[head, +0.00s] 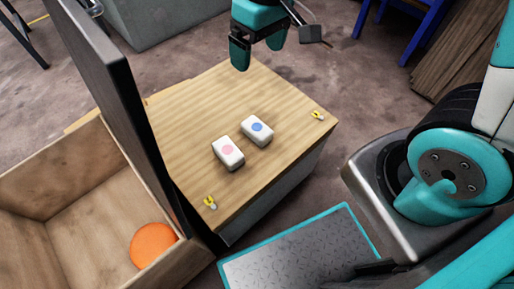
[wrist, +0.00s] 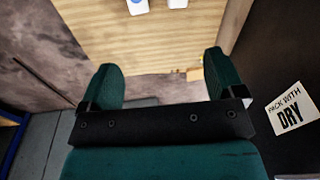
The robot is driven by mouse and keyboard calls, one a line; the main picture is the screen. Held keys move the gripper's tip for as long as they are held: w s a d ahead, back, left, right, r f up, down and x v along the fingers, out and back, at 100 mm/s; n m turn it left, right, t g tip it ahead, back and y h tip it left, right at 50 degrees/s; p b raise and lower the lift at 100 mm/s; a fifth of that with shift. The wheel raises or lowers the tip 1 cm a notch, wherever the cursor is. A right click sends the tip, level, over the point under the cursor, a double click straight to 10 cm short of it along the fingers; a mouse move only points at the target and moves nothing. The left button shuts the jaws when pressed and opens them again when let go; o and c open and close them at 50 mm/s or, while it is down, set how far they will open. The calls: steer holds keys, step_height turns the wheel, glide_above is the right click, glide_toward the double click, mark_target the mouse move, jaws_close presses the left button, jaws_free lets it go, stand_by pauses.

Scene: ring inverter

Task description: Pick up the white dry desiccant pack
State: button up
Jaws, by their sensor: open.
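Two white packs lie on the wooden tabletop. One pack has a blue dot (head: 257,130) and the other has a pink dot (head: 228,153). Neither pack bears a readable word. In the wrist view the blue-dot pack (wrist: 138,7) and the other pack (wrist: 177,3) are cut off at the top edge. My gripper (head: 260,50) is open and empty, above the far end of the table and apart from both packs. Both fingers of my gripper (wrist: 160,70) show in the wrist view with bare tabletop between them.
A tall dark panel (head: 120,110) stands along the table's left side. A sign (wrist: 289,108) reading "PACK WITH DRY" shows against it. A wooden bin (head: 75,225) holds an orange round thing (head: 153,245). Small yellow pieces (head: 211,202) lie near the table edges. The far tabletop is clear.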

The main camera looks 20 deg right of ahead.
steer(key=w+d+f+h+b, duration=0.1)
steer(key=w+f+b, duration=0.15)
steer(key=f, duration=0.45)
steer(key=w+d+f+b, duration=0.15)
steer(key=f+b, duration=0.25)
steer(key=f, duration=0.4)
steer(key=b, duration=0.6)
glide_above(257, 127)
steer(key=shift+m, duration=0.3)
step_height(257, 127, down, 11)
steer(key=shift+w+d+f, duration=0.1)
steer(key=shift+d, duration=0.05)
step_height(257, 127, down, 6)
steer(key=b, duration=0.3)
steer(key=shift+r, duration=0.25)
steer(key=c, duration=1.1)
